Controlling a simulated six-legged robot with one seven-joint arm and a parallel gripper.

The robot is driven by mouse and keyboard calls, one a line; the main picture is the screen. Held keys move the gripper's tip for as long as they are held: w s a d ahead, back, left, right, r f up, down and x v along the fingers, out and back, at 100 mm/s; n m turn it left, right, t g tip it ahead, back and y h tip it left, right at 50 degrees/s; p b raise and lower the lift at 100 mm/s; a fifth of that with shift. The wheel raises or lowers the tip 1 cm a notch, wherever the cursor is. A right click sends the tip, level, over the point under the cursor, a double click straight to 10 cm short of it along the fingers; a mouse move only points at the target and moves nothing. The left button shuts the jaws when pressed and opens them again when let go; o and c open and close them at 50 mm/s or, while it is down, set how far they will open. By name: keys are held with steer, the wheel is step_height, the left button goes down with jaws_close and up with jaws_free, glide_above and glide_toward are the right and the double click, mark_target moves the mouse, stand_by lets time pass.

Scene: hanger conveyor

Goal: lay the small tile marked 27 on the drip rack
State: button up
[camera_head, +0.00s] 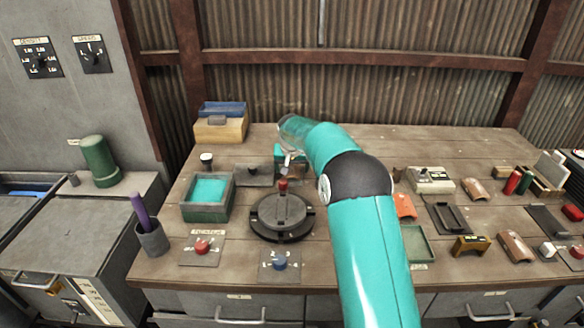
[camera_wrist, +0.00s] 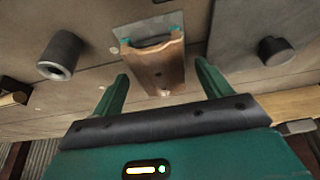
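My gripper (camera_wrist: 161,72) is open, with its two teal fingers apart. A small brown tile-like piece with a teal end (camera_wrist: 155,62) lies ahead of and between the fingertips, with no finger clearly touching it. No number can be read on it. In the head view my gripper (camera_head: 288,158) is low over the back middle of the table, partly hidden by my arm. I cannot tell for certain which thing is the drip rack; a dark slotted tray (camera_head: 447,214) stands at the right.
A plate with a dark knob (camera_wrist: 275,50) and a dark hollow cylinder (camera_wrist: 60,55) flank the piece. A box with teal filling (camera_head: 207,190) and a round turntable (camera_head: 282,216) stand nearby. Several blocks crowd the right. A wooden box (camera_head: 220,130) is at the back left.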

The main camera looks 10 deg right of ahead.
steer(key=v, duration=1.4)
steer(key=shift+w, duration=0.1)
steer(key=s+r+n, duration=0.1)
steer(key=s+r, duration=0.4)
steer(key=s, duration=0.6)
steer(key=s+r, duration=0.5)
steer(key=s, duration=0.5)
steer(key=s+f, duration=0.3)
steer(key=s, duration=0.9)
steer(key=s+d+f+n+t, duration=0.1)
steer(key=s+f, duration=0.3)
steer(key=s, duration=0.8)
steer(key=shift+y, duration=0.4)
